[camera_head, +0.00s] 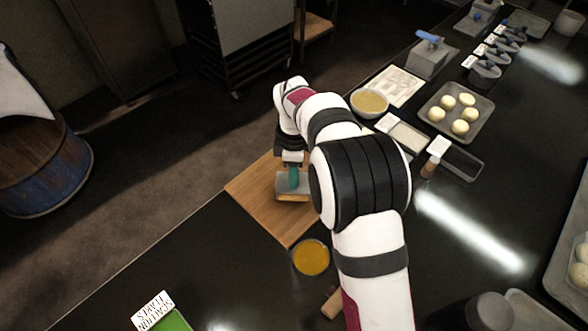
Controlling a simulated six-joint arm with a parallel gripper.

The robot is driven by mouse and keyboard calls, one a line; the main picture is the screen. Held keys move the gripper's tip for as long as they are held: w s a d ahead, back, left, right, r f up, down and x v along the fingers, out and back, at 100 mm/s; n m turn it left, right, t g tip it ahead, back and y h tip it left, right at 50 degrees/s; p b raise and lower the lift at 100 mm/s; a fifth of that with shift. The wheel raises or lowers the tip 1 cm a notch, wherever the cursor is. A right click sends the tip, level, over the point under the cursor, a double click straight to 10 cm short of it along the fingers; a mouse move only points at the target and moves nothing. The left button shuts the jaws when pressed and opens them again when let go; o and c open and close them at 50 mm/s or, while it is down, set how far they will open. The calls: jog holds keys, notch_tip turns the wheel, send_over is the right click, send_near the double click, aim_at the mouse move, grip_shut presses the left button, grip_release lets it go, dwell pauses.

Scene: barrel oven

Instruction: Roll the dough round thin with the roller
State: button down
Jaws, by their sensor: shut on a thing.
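The roller (285,186) is a grey cylinder with a teal handle, low over the wooden board (262,211). My gripper (293,166) reaches down from above and is shut on the roller's teal handle. A yellowish strip (292,198) shows along the roller's near edge; it may be the dough round, but most of it is hidden by the roller and my arm. I cannot tell how thin it is or whether the roller presses on it.
A bowl of yellow-brown contents (311,257) stands just in front of the board. Another bowl (370,102) and a tray of several dough balls (482,126) lie to the back right. A blue barrel (50,175) stands at far left.

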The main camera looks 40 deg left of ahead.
jog(key=shift+w+a, duration=1.15)
jog(key=shift+w, duration=0.15)
jog(key=shift+s+d, duration=1)
jog(key=shift+s, duration=0.15)
jog(key=shift+s+d+f, duration=0.1)
jog(key=shift+s+d, duration=0.15)
jog(key=shift+s, duration=0.05)
jog(key=shift+w+a, duration=0.65)
jog(key=shift+w, duration=0.1)
jog(key=shift+w+a, duration=0.7)
jog(key=shift+w, duration=0.05)
jog(key=shift+s+d+f, duration=0.3)
jog(key=shift+s+d, duration=0.45)
jog(key=shift+s, duration=0.05)
